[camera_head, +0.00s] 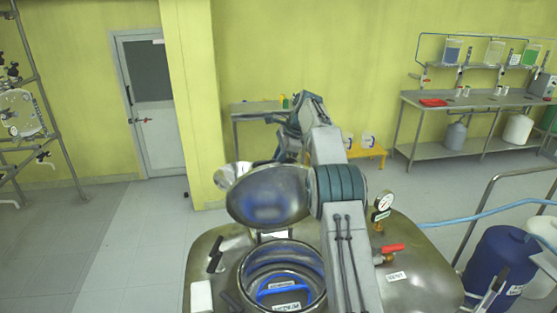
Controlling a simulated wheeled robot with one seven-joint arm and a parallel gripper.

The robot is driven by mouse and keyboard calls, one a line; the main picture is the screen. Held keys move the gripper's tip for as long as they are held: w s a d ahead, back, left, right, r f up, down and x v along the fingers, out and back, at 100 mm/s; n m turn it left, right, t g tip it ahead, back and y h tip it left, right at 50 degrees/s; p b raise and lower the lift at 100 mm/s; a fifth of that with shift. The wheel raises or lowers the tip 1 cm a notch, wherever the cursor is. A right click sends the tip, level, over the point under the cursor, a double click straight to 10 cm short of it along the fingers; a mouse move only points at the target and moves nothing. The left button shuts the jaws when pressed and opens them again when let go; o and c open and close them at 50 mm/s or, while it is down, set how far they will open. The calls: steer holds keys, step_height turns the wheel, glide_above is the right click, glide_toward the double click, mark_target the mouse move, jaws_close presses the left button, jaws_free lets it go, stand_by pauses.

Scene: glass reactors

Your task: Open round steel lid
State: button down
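The round steel lid (268,197) is raised and tilted up above the round opening (283,273) of the steel vessel (430,262). Its shiny face shows bluish reflections. The opening's rim is uncovered, and a blue handle-like part and small labels show inside it. My arm rises from the front of the picture, passes just right of the lid and reaches away behind it. The end of the arm with my gripper (292,125) is beyond the lid, small and partly hidden by my arm. I cannot make out its fingers or whether it touches the lid.
A pressure gauge (383,202) and a red-handled valve (391,249) stand on the vessel top, right of my arm. A blue drum (497,262) and a metal rail are at the right. Steel tables line the back wall. The floor at left is clear.

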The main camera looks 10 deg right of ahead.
steer(key=shift+d+f, duration=0.1)
steer(key=shift+f, duration=0.35)
steer(key=c, duration=1.4)
jaws_free()
steer(key=shift+o, duration=0.2)
steer(key=shift+w+f, duration=0.1)
steer(key=shift+w, duration=0.1)
steer(key=shift+r, duration=0.3)
